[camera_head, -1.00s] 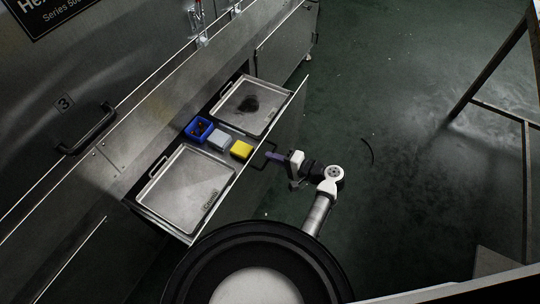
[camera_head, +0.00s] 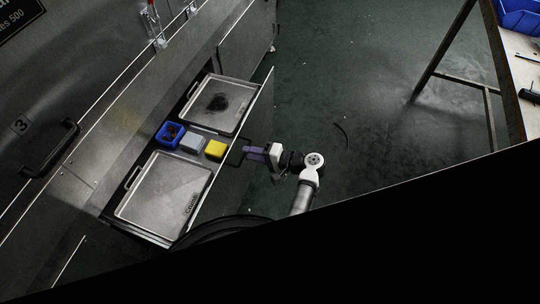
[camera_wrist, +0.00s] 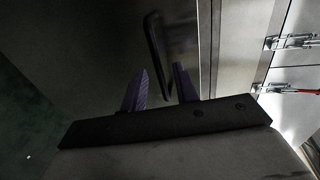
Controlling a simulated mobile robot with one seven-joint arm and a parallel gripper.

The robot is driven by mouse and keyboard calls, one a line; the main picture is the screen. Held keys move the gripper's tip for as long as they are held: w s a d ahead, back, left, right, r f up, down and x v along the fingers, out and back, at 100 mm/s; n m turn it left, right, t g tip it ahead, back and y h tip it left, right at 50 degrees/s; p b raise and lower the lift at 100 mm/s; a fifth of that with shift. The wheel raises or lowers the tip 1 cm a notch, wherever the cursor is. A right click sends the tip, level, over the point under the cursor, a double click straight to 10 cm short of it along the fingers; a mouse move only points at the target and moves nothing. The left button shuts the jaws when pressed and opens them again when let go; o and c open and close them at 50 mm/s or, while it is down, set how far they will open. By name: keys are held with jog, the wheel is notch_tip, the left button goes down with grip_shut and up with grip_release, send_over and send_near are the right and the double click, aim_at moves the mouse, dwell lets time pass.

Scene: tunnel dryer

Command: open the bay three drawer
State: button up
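The bay three drawer (camera_head: 232,165) is pulled out from the dryer under the "3" label (camera_head: 20,124). Its dark handle (camera_head: 236,153) is on the outer face. My gripper (camera_head: 252,153) is at this handle, outside the drawer front. In the wrist view its two purple fingers (camera_wrist: 160,80) stand apart, with the lower part of the handle (camera_wrist: 156,45) showing between them. I cannot tell whether either finger touches the handle.
The drawer holds two metal trays (camera_head: 130,205), a blue bin (camera_head: 161,140), a grey block (camera_head: 191,143) and a yellow block (camera_head: 216,149). A bench (camera_head: 520,75) with a blue bin stands at the right. The green floor between is mostly clear.

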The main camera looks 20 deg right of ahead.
jog(key=b+v, duration=0.1)
jog(key=v, duration=1.1)
jog(key=shift+s+d, duration=0.2)
jog(key=shift+d, duration=0.05)
